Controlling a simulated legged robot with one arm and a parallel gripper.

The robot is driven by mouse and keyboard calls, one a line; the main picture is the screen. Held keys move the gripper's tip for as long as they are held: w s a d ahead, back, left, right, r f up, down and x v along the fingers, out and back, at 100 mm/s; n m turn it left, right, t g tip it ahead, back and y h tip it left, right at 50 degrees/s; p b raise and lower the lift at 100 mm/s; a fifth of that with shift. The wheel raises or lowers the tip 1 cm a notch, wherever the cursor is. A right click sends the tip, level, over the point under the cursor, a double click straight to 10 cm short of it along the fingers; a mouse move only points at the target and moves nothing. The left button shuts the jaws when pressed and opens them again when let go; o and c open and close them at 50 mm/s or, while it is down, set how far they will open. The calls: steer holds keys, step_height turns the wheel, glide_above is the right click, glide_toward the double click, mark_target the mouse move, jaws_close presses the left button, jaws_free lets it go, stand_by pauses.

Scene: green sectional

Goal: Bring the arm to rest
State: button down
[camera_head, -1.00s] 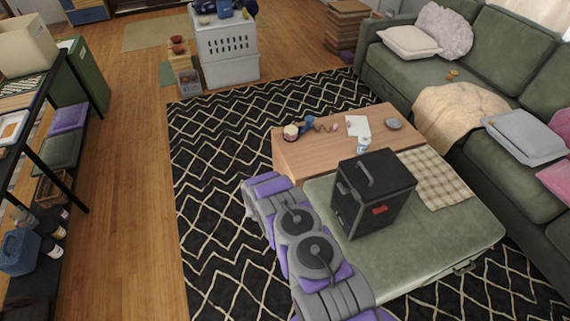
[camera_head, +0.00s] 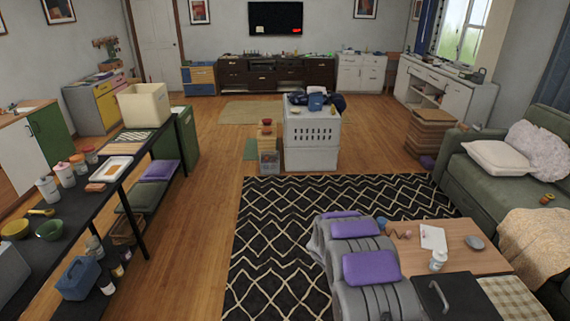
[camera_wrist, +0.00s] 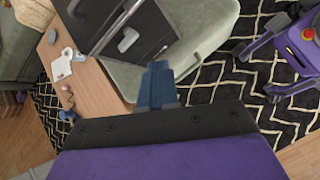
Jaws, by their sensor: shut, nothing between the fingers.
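My arm (camera_head: 367,265), grey with purple pads, reaches up from the bottom edge in the head view, over the patterned rug. My gripper (camera_wrist: 158,70) shows in the wrist view as blue-grey fingers close together, with nothing between them. They point toward the black box (camera_wrist: 150,28) and the green ottoman (camera_wrist: 207,32), apparently with space between. In the head view the fingers cannot be made out.
A black shelf (camera_head: 95,204) is at left, a white crate (camera_head: 312,137) beyond the rug (camera_head: 290,215). Wood floor (camera_head: 195,250) between shelf and rug is clear.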

steer(key=s+a+r+m+y, duration=0.35)
steer(key=s+r+m, duration=0.25)
steer(key=s+r, duration=1.2)
steer(key=s+a+r+m+y, duration=0.2)
steer(key=s+a+r, duration=0.2)
steer(key=s, duration=0.5)
steer(key=s+a+r+m+y, duration=0.2)
steer(key=s+a+r, duration=0.3)
steer(key=s, duration=0.5)
steer(key=shift+s+a+m+y, duration=0.15)
steer(key=shift+a+m+y, duration=0.2)
steer(key=shift+a+m, duration=0.4)
steer(key=shift+f, duration=0.1)
